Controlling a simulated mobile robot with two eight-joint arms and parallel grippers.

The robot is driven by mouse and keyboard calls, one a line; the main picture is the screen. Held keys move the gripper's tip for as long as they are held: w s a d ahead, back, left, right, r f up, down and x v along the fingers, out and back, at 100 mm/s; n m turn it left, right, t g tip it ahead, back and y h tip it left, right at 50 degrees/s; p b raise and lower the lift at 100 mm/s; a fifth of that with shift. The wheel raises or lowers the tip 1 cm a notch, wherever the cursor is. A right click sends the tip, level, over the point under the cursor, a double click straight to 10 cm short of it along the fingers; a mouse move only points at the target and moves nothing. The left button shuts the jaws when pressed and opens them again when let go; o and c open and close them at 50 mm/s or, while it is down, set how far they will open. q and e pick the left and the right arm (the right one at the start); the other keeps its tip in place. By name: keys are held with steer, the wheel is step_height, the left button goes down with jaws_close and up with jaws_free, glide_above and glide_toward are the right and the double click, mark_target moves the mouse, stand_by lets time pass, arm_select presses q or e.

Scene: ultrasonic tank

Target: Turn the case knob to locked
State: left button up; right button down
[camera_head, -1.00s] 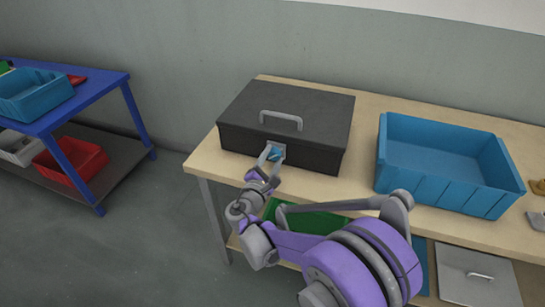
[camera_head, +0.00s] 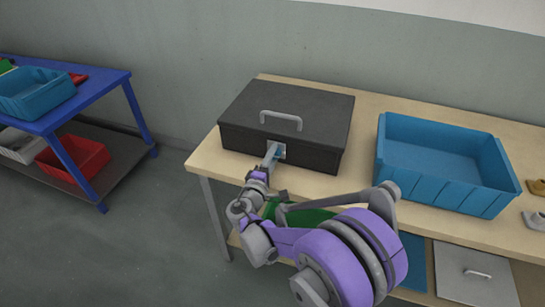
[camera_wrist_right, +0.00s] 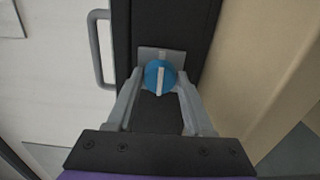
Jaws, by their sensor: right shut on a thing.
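The dark case (camera_head: 318,108) stands on the wooden bench, with a grey handle (camera_head: 281,115) on its lid. The blue knob (camera_wrist_right: 153,72) with a white pointer line sits on a light plate (camera_wrist_right: 148,52) on the case's front. In the right wrist view the pointer runs nearly upright in the picture. My right gripper (camera_wrist_right: 160,80) is shut on the knob, one finger on each side. In the head view the right gripper (camera_head: 271,155) mostly hides the knob, leaving a small blue part. My left gripper is not in view.
A blue bin (camera_head: 440,190) stands on the bench (camera_head: 365,150) right of the case. Small beige and grey parts lie at the right edge. A lower shelf holds a green tray and a grey lidded box (camera_head: 476,272). A blue table (camera_head: 105,82) with bins stands left.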

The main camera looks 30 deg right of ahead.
steer(key=shift+m, duration=0.3)
steer(key=shift+c, duration=1.4)
jaws_free()
steer(key=shift+s+a, duration=0.1)
steer(key=v, duration=1)
steer(key=shift+s+a, duration=0.2)
steer(key=shift+s, duration=0.05)
